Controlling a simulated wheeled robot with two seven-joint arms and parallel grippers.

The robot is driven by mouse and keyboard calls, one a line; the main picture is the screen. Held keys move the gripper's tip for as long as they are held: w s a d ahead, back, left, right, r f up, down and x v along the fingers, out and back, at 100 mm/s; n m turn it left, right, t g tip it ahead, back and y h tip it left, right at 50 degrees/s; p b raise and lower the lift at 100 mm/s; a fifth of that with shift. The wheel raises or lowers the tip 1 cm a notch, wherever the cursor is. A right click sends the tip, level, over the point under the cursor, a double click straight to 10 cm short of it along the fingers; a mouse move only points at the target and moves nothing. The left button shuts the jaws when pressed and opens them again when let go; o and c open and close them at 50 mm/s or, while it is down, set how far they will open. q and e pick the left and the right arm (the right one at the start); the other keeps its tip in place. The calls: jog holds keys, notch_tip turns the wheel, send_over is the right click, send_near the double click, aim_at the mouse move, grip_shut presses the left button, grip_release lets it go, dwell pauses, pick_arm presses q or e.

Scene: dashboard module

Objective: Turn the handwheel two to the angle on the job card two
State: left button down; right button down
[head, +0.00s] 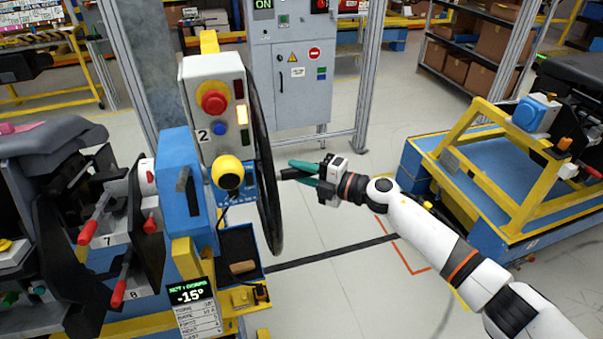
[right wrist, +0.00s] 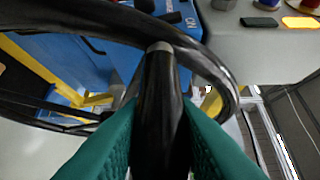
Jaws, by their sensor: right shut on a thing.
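Handwheel two (head: 265,165) is a large dark wheel, seen nearly edge-on at the right side of the grey control box marked 2 (head: 213,105). In the right wrist view its black rim (right wrist: 215,70) curves across the top. My right gripper (head: 299,172) is shut on the wheel's dark handle (right wrist: 158,100), with a green finger on each side. A job card (head: 188,292) below the box has a dark display reading -15° above a sheet with small print. My left gripper is not in view.
The box carries a red button (head: 214,102), a blue button and a lit lamp. Red-handled levers (head: 96,228) stand at the left. A yellow-and-blue cart (head: 480,190) stands at the right. Open floor lies between.

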jog(key=shift+r, duration=0.15)
jog(key=c, duration=1.2)
grip_release()
jog(key=shift+o, duration=0.2)
jog(key=shift+d, duration=0.1)
jog(key=b+v, duration=0.2)
jog(key=v, duration=1)
jog(key=shift+b, duration=0.4)
